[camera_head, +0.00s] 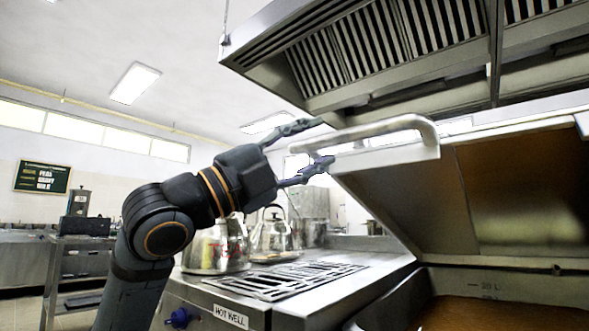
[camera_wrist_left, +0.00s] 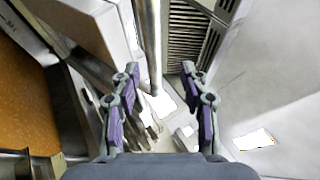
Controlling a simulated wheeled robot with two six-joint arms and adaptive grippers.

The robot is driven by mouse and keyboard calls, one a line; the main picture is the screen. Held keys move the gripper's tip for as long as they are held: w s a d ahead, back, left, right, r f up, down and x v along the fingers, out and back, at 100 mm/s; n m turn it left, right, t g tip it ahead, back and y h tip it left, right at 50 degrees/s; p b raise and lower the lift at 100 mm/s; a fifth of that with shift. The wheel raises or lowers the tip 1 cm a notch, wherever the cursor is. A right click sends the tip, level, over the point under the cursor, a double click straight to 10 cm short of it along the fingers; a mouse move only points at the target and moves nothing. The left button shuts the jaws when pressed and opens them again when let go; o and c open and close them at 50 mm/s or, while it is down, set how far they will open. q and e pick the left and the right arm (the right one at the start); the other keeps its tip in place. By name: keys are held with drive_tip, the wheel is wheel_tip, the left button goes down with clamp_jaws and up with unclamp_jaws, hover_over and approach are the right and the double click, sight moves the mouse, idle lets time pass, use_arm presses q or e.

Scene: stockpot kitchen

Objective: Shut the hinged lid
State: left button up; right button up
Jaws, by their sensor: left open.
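The hinged lid (camera_head: 405,200) is a large steel cover at the right of the head view, standing raised and tilted over the pan (camera_head: 500,315). Its bar handle (camera_head: 385,128) runs along the lid's upper front edge. My left gripper (camera_head: 325,142) is open at the left end of the handle, one finger above the bar and one below. In the left wrist view the bar (camera_wrist_left: 150,40) lies between the spread fingers (camera_wrist_left: 160,72), nearer the left one. Whether a finger touches it I cannot tell. My right gripper is not in view.
An extractor hood (camera_head: 370,50) hangs close above the handle and my left gripper. Metal kettles (camera_head: 215,248) stand behind my arm, near a grate (camera_head: 285,281) on the counter marked HOT WELL. Brown contents fill the pan under the lid.

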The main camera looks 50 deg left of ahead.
use_arm(q)
drive_tip(key=b+v, duration=0.2)
drive_tip(key=v, duration=0.1)
drive_tip(key=shift+f, duration=0.15)
drive_tip(key=shift+c, duration=0.5)
